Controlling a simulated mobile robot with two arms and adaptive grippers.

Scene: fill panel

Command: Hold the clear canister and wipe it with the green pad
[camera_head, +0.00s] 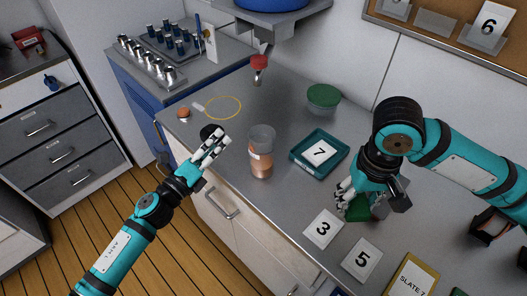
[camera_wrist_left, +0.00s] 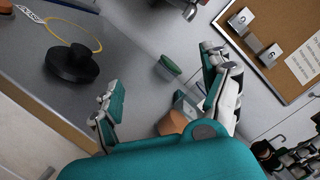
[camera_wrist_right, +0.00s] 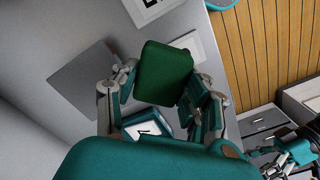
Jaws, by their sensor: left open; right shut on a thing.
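The clear canister (camera_head: 261,140) stands upright on the grey counter, with copper-coloured contents in its lower part and a pale label. Its copper part (camera_wrist_left: 172,122) shows partly behind my gripper in the left wrist view. My left gripper (camera_head: 213,147) is open and empty, to the left of the canister and apart from it. My right gripper (camera_head: 347,204) is shut on the green pad (camera_wrist_right: 165,72), to the right of the canister near card 3. In the head view the pad (camera_head: 358,210) is mostly hidden by the gripper.
A teal tray (camera_head: 298,152) with card 7 lies right of the canister. A black round object (camera_wrist_left: 72,68) sits behind my left gripper. A yellow ring (camera_head: 224,108) and green-lidded bowl (camera_head: 323,99) are farther back. Cards 3 (camera_head: 323,229) and 5 (camera_head: 361,260) lie in front.

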